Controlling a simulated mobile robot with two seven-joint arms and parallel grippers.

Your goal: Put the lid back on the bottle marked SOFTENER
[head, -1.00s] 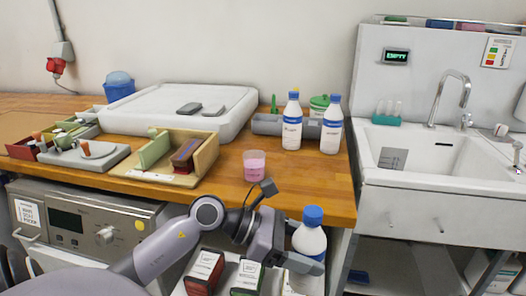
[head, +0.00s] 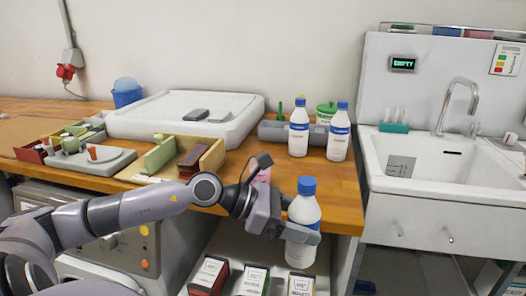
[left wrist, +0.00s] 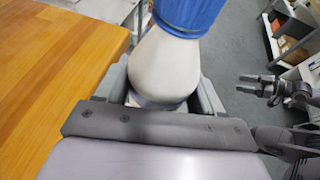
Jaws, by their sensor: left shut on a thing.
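My left gripper (head: 290,230) is shut on a white bottle with a blue cap (head: 304,214), held upright in front of the bench edge. In the left wrist view the bottle's white shoulder (left wrist: 163,68) and ribbed blue cap (left wrist: 188,12) show between the fingers. Two similar white bottles with blue caps, a left one (head: 299,130) and a right one (head: 338,135), stand at the back of the bench. The writing on all three is too small to read. My right gripper (left wrist: 250,85) shows in the left wrist view, its fingers apart and empty.
A pink beaker (head: 264,175) is partly hidden behind my left gripper. Boxes (head: 255,279) stand on a low surface below the held bottle. A wooden divider box (head: 205,160) and white tray (head: 180,105) are on the bench (head: 338,190); a sink (head: 440,155) is at right.

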